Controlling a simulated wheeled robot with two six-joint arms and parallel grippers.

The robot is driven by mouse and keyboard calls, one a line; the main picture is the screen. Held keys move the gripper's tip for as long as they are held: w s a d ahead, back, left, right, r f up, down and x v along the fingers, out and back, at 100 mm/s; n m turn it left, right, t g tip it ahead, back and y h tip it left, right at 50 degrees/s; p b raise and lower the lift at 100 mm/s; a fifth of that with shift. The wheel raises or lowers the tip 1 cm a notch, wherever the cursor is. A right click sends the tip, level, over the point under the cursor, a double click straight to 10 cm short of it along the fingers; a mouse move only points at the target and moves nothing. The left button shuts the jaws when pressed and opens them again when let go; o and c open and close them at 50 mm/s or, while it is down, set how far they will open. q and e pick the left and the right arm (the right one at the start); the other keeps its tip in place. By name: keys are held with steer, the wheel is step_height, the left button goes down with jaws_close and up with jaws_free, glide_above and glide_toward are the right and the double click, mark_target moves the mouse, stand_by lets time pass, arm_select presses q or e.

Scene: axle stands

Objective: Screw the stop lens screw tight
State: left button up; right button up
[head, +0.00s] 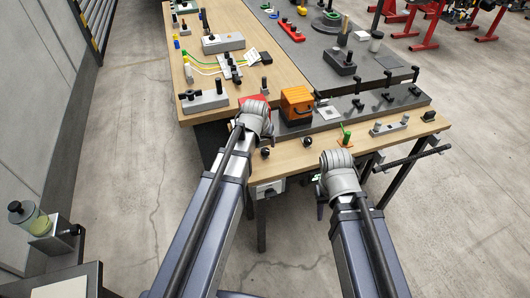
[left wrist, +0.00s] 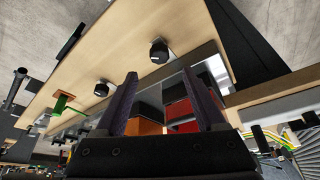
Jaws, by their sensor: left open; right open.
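A red block (head: 254,99), probably the stop lens, is partly hidden behind my left wrist, beside an orange box (head: 297,104). Two black round knobs stand on the wooden bench near its front edge: one in front of the red block (head: 265,152), one in front of the orange box (head: 308,140). Which is the stop lens screw is not certain. My left gripper (left wrist: 158,73) is open and empty; its fingers point toward the bench, with the nearer knob (left wrist: 159,50) just beyond the tips, apart from them. My right gripper (head: 338,165) is at the front edge, its fingers hidden.
A grey plate (head: 400,97) with black knobs lies behind the bench front. A small green-topped part on an orange base (head: 345,138) and a grey block with pegs (head: 388,127) stand right. A black bar (head: 412,158) juts out near my right arm.

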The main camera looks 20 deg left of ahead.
mark_target(265, 150)
arm_select(q)
steer(key=b+x, duration=0.7)
steer(key=shift+f, duration=0.4)
steer(key=shift+c, duration=0.4)
jaws_close()
